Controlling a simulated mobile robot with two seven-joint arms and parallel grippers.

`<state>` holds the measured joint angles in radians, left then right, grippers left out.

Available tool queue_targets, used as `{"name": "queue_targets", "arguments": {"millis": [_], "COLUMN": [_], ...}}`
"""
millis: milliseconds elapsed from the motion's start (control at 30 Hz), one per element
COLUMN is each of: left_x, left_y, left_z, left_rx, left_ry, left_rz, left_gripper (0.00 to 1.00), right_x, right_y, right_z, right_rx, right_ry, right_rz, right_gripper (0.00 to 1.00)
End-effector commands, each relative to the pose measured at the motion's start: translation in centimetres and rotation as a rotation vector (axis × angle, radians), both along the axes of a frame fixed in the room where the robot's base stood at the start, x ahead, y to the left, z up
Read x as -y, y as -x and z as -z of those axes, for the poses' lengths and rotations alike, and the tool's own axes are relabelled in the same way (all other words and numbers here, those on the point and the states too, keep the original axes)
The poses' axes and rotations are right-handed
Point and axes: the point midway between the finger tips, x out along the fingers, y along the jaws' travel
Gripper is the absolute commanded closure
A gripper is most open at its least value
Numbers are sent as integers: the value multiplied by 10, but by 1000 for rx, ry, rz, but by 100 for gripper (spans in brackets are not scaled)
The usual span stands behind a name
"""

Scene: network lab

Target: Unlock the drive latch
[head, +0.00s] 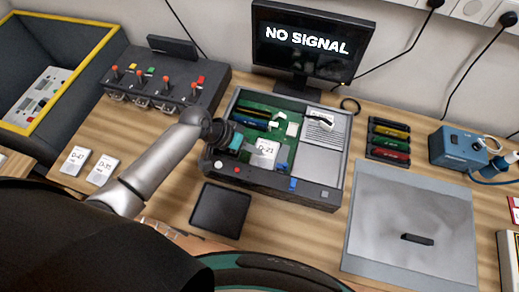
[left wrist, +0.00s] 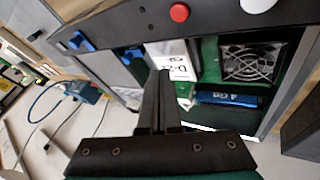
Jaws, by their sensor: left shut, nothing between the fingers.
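An open computer case (head: 327,202) lies on the bench. Inside it is a white-labelled drive marked D-21 (head: 264,152), which also shows in the left wrist view (left wrist: 172,55). A blue piece that looks like a latch (head: 293,184) sits at the case's front wall; it also shows in the left wrist view (left wrist: 76,42). I cannot tell whether it is locked. My left gripper (head: 222,131) is shut and empty, over the left part of the case. In the left wrist view the closed fingertips (left wrist: 163,74) appear over the drive label's edge. My right gripper is not in view.
A monitor (head: 305,45) reading NO SIGNAL stands behind the case. A lever box (head: 150,92) is at left, a black pad (head: 219,210) in front. A rack of coloured modules (head: 389,140), a grey mat (head: 405,265) and a blue device (head: 458,148) are at right.

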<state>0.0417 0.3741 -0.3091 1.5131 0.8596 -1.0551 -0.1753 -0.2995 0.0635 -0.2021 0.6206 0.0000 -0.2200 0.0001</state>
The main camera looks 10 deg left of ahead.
Motion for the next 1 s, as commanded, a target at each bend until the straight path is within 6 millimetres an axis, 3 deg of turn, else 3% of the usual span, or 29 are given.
{"name": "queue_targets", "arguments": {"millis": [100, 267, 400, 1000], "left_x": [-11, -25, -32, -35], "left_y": [8, 14, 19, 20], "left_z": [-21, -42, -54, -59], "left_rx": [0, 0, -1, -2], "left_ry": [1, 0, 1, 3], "left_rz": [4, 2, 2, 2], "left_gripper": [100, 100, 100, 100], "right_x": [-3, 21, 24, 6], "right_y": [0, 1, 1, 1], "right_z": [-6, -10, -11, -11], "right_rx": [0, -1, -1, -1], "right_ry": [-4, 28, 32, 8], "right_rz": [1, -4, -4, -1], "right_gripper": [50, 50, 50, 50]}}
